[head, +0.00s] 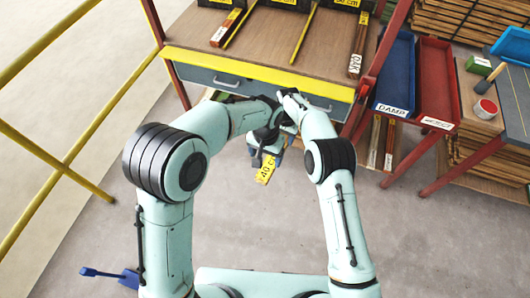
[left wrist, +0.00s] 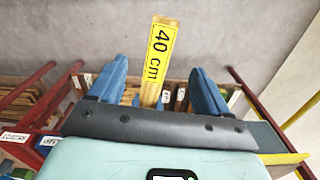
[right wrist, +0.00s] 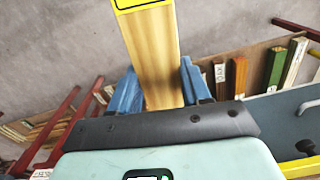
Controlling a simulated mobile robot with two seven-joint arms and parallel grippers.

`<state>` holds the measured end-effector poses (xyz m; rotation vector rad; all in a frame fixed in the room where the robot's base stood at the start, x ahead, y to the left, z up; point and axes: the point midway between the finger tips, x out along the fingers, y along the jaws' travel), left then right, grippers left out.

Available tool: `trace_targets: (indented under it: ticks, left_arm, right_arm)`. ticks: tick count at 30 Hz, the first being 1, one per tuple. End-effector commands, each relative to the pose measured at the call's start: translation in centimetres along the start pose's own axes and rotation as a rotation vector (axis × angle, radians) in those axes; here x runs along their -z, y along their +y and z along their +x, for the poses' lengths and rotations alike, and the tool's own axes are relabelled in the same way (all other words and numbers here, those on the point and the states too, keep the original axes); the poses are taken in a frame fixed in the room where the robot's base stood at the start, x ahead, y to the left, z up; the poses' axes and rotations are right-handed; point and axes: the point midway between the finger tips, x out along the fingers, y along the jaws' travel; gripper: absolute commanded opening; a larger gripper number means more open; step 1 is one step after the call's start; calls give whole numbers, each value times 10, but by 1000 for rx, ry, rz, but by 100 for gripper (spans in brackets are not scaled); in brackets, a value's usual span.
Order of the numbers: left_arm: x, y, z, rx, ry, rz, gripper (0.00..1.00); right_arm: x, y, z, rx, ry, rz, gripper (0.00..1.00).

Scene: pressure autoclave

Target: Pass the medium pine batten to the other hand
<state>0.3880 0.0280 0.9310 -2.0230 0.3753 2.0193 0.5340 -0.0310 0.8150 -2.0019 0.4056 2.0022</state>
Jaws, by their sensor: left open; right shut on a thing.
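The medium pine batten (head: 265,172) is pale wood with a yellow "40 cm" label and hangs below my two wrists in the head view. My right gripper (right wrist: 160,78) is shut on the batten (right wrist: 152,55), which runs up between its blue fingers. My left gripper (head: 268,157) is open close by. In the left wrist view the batten (left wrist: 160,52) stands between the open fingers, with a visible gap on each side. Its label faces that camera. The exact grip of the right fingers is hidden in the head view.
A workbench (head: 270,38) with a yellow front edge, drawers and several battens stands ahead. A blue tray (head: 397,75) marked DAMP and a red tray (head: 437,80) are at its right. A yellow railing (head: 75,160) runs along the left. The floor below the batten is clear.

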Motion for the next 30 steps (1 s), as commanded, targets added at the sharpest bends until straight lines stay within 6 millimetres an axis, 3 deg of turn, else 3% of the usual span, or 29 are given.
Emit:
trace_targets:
  ticks: [15, 21, 30]
  left_arm:
    - [-2, -1, 92, -1, -5, -7, 78]
    - [-1, -1, 107, -1, -3, -7, 78]
    - [-1, 0, 110, -2, -1, -7, 78]
  right_arm:
    - [0, 0, -1, 1, 1, 0, 7]
    - [0, 0, -1, 1, 1, 0, 7]
    - [0, 0, -1, 1, 1, 0, 7]
